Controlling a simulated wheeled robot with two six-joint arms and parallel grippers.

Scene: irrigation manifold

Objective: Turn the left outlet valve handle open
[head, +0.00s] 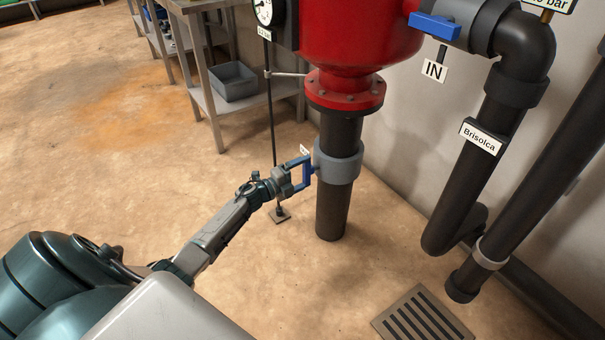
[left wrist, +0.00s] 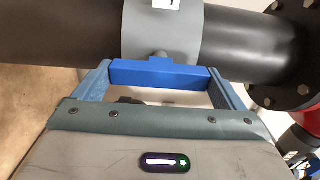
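A blue valve handle (head: 307,174) sits on a grey collar (head: 338,162) around the dark vertical pipe under the red tank. Its long side lies along the pipe. My left gripper (head: 303,175) reaches it from the left. In the left wrist view the blue handle (left wrist: 160,74) spans the space between my left gripper's two fingers (left wrist: 162,82), which appear to touch its two ends. A small round stem shows between handle and collar (left wrist: 160,30). The white tag on the collar is mostly hidden. My right gripper is not in view.
The red tank (head: 358,35) hangs above with a bolted flange (head: 345,92). Another blue handle (head: 435,25) sits near the "IN" tag (head: 434,70). A thin dark rod (head: 271,110) stands behind my gripper. A floor grate (head: 420,318) lies at lower right. Open floor lies left.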

